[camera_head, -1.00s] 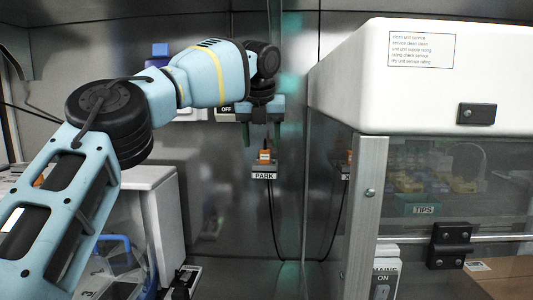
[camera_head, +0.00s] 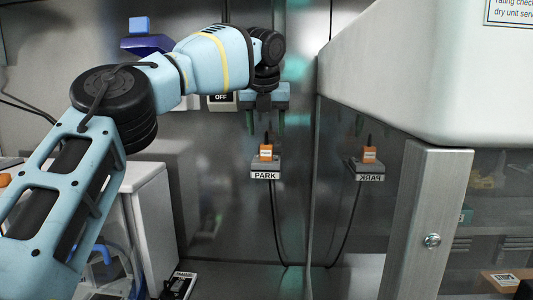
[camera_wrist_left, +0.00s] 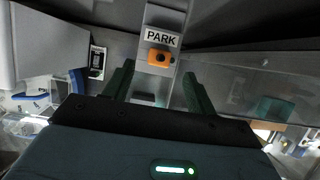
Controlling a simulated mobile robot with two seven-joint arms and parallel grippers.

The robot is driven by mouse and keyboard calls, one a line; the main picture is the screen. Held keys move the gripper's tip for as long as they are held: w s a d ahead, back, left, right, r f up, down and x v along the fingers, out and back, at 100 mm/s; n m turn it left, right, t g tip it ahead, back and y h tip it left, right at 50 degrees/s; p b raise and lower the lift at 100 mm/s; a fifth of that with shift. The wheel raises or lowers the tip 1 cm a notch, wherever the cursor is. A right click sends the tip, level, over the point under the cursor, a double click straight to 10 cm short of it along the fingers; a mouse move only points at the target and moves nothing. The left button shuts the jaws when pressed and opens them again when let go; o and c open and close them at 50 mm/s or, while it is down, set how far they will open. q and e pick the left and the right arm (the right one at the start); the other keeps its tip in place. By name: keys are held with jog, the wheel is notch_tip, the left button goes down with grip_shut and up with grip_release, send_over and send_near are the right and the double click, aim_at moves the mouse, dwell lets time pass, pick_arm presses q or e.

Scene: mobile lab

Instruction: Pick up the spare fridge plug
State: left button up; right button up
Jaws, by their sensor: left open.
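The orange plug (camera_head: 266,152) stands in a grey holder (camera_head: 265,165) labelled PARK, against the metal back wall. A black cable hangs below the holder. My left gripper (camera_head: 265,125) is open, fingers pointing down, just above the plug and apart from it. In the left wrist view, the plug (camera_wrist_left: 160,58) shows beyond the open fingertips (camera_wrist_left: 158,74), roughly between them, with the PARK label behind it. My right gripper is in neither view.
A shiny panel right of the holder shows its mirrored reflection (camera_head: 368,160). A large white machine (camera_head: 410,70) with a metal post (camera_head: 430,225) fills the right. A white cabinet (camera_head: 150,205) stands at lower left. An OFF-labelled box (camera_head: 221,100) is behind my arm.

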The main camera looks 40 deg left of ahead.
aim_at(266, 142)
pick_arm(q)
jog(key=shift+x, duration=1)
jog(key=shift+w+a+f, duration=0.1)
jog(key=shift+a+f, duration=0.05)
jog(key=shift+f, duration=0.4)
jog(key=x, duration=0.4)
jog(key=shift+p, duration=0.35)
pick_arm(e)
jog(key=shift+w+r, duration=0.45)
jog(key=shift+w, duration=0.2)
pick_arm(q)
jog(key=shift+c, duration=0.2)
jog(key=c, duration=1)
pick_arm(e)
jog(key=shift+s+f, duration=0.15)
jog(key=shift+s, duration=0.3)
pick_arm(q)
jog(key=shift+r, duration=0.1)
